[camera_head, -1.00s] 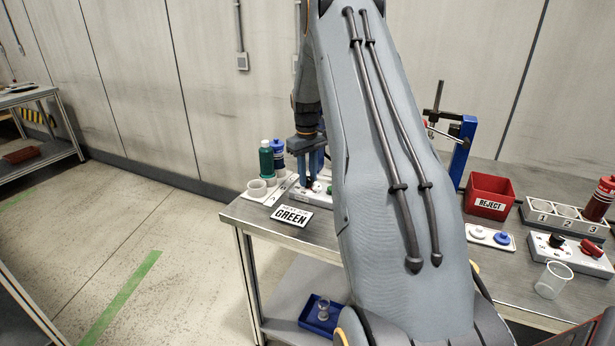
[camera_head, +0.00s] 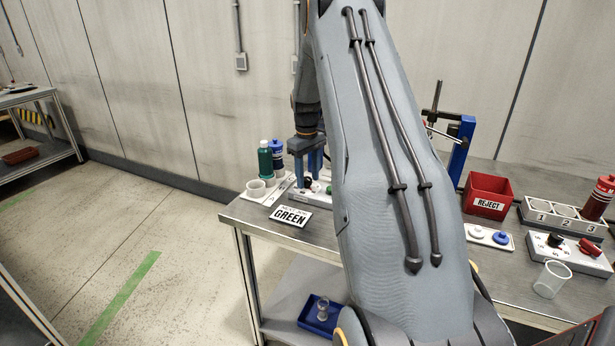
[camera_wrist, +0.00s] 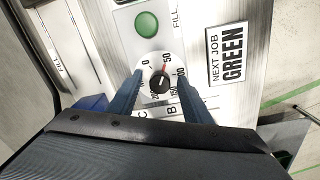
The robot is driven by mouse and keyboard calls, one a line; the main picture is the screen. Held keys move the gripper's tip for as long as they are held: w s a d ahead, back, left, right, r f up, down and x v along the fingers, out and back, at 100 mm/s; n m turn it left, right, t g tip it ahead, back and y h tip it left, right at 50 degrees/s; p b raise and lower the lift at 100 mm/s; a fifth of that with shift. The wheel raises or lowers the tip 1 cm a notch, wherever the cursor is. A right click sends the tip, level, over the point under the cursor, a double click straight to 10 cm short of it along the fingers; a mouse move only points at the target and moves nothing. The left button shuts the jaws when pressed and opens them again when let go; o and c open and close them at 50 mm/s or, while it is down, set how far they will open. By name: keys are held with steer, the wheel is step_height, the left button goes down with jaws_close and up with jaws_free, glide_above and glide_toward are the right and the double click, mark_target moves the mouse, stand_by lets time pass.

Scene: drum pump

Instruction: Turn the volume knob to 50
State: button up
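In the wrist view the volume knob (camera_wrist: 159,84) is a small black knob on a round white dial marked 0, 50, 100, 150 and 200. A red mark at its upper edge points up and slightly right, close to the 50. My gripper (camera_wrist: 160,75) is open. Its two blue fingers stand on either side of the dial, with visible gaps to the knob. In the head view my gripper (camera_head: 308,172) points down over the white control box (camera_head: 316,196) at the table's left end. My arm hides part of that box.
A green button (camera_wrist: 147,23) sits on the panel beside the dial. The "NEXT JOB GREEN" sign (camera_head: 290,217) lies in front of the box. Green (camera_head: 265,160) and blue (camera_head: 277,152) bottles stand left of it. A red reject bin (camera_head: 487,195) is at right.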

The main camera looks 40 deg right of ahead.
mark_target(307, 180)
steer(key=shift+a+r+b, duration=0.15)
steer(key=shift+r+b, duration=0.95)
steer(key=shift+r, duration=2.8)
steer(key=shift+a, duration=0.1)
